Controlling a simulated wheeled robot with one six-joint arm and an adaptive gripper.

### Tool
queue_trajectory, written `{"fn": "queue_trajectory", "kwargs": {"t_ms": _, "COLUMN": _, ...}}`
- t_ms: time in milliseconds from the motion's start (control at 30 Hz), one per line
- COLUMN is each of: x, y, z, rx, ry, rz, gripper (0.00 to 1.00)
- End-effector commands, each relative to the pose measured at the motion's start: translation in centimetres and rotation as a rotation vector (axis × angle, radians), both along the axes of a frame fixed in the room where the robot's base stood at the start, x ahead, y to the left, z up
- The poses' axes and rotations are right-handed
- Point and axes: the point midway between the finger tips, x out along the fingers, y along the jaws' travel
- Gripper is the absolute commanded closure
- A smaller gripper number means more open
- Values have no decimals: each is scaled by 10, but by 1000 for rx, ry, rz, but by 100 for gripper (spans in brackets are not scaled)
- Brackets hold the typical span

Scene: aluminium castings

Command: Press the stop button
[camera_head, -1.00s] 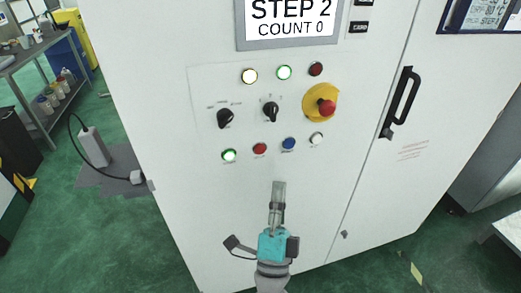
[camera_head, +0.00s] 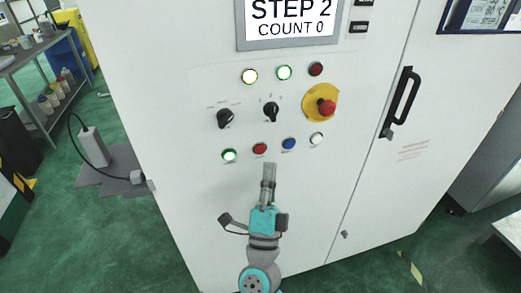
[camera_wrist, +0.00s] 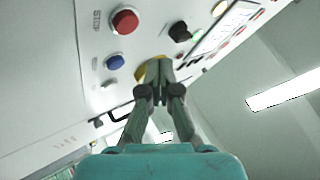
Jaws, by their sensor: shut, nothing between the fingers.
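The red stop button (camera_head: 260,148) is in the lower row on the white cabinet's panel. In the wrist view the red button (camera_wrist: 125,20) stands out at upper left, with a label beside it that seems to read STOP. My gripper (camera_head: 269,166) is shut and empty, its tips just below the red button and slightly right in the head view. In the wrist view my gripper's tips (camera_wrist: 154,66) show to the right of and below the red button. I cannot tell the gap to the panel.
A green-lit button (camera_head: 229,155) is left of the red one; a blue button (camera_head: 289,143) and a white button (camera_head: 316,138) are right. Above are two black knobs and a red mushroom button (camera_head: 326,106) on yellow. A black door handle (camera_head: 402,101) juts out right.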

Motion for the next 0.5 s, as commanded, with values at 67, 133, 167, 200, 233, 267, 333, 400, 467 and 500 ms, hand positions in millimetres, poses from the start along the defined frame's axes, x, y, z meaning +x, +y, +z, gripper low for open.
{"fn": "queue_trajectory", "kwargs": {"t_ms": 67, "x": 10, "y": 3, "z": 0, "rx": 1, "ry": 0, "rz": 1, "gripper": 100}}
{"fn": "queue_trajectory", "kwargs": {"t_ms": 133, "x": 17, "y": 5, "z": 0, "rx": 1, "ry": 0, "rz": 1, "gripper": 100}}
{"fn": "queue_trajectory", "kwargs": {"t_ms": 167, "x": 19, "y": 6, "z": 0, "rx": 0, "ry": 1, "rz": 0, "gripper": 100}}
{"fn": "queue_trajectory", "kwargs": {"t_ms": 200, "x": 22, "y": 7, "z": 0, "rx": 0, "ry": 0, "rz": 0, "gripper": 100}}
{"fn": "queue_trajectory", "kwargs": {"t_ms": 233, "x": 24, "y": 7, "z": 0, "rx": 0, "ry": 0, "rz": 0, "gripper": 100}}
{"fn": "queue_trajectory", "kwargs": {"t_ms": 267, "x": 26, "y": 8, "z": 0, "rx": 0, "ry": 0, "rz": 0, "gripper": 100}}
{"fn": "queue_trajectory", "kwargs": {"t_ms": 333, "x": 30, "y": 9, "z": 0, "rx": -1, "ry": 0, "rz": 1, "gripper": 100}}
{"fn": "queue_trajectory", "kwargs": {"t_ms": 400, "x": 32, "y": 9, "z": 0, "rx": -1, "ry": 0, "rz": 1, "gripper": 100}}
{"fn": "queue_trajectory", "kwargs": {"t_ms": 467, "x": 33, "y": 9, "z": 0, "rx": -1, "ry": 0, "rz": 1, "gripper": 100}}
{"fn": "queue_trajectory", "kwargs": {"t_ms": 500, "x": 33, "y": 10, "z": 0, "rx": -1, "ry": 0, "rz": 1, "gripper": 100}}
